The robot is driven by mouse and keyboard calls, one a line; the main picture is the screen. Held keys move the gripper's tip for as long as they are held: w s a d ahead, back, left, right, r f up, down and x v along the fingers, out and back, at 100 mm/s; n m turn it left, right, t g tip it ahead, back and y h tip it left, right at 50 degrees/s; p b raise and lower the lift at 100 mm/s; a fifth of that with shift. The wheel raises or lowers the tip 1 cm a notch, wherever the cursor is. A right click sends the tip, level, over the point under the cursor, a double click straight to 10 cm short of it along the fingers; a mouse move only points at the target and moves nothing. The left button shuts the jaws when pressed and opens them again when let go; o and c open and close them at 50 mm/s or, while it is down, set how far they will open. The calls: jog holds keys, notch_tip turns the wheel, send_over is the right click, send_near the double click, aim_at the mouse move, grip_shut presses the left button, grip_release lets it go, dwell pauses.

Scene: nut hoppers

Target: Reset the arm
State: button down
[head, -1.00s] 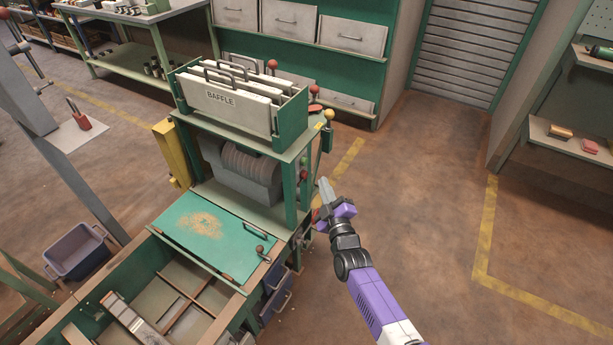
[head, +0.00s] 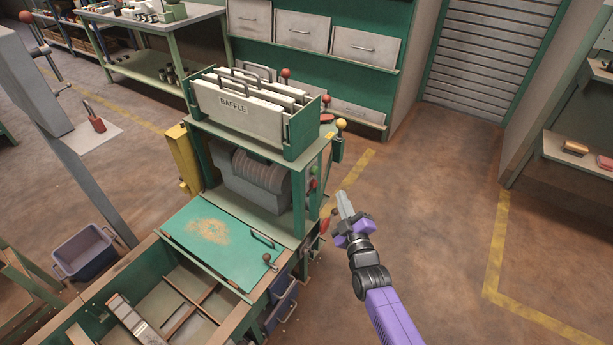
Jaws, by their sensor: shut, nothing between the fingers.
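My gripper (head: 344,204) is at the end of my purple and black arm, right of the green machine (head: 310,182). Its fingers are together, point up and slightly left, and hold nothing. The gripper is over the floor beside the machine and appears apart from it. On the machine's right side are a yellow-knobbed lever (head: 340,125) and red and green knobs; the gripper is below and close to them in the picture.
A rack of panels marked BAFFLE (head: 233,106) tops the machine. A green lid (head: 212,240) and an open divided bin (head: 150,290) stand in front. A blue-grey crate (head: 85,252) sits at left. The floor at right (head: 430,190) is clear.

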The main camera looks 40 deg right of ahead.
dwell(0.3)
jog(key=s+a+r+m+y, duration=0.1)
jog(key=s+a+r+y, duration=0.1)
jog(key=s+a+r, duration=0.3)
jog(key=s+a+r+m+g+y+p, duration=0.1)
jog(key=s+a+r, duration=0.4)
jog(key=s+a, duration=0.6)
jog(key=s+a+r+m+g+y, duration=0.1)
jog(key=s+a+r+y, duration=0.4)
jog(key=s, duration=1.6)
jog(key=shift+s+a+r+m+p, duration=0.4)
jog(key=shift+a+m, duration=0.4)
jog(key=shift+a, duration=1.1)
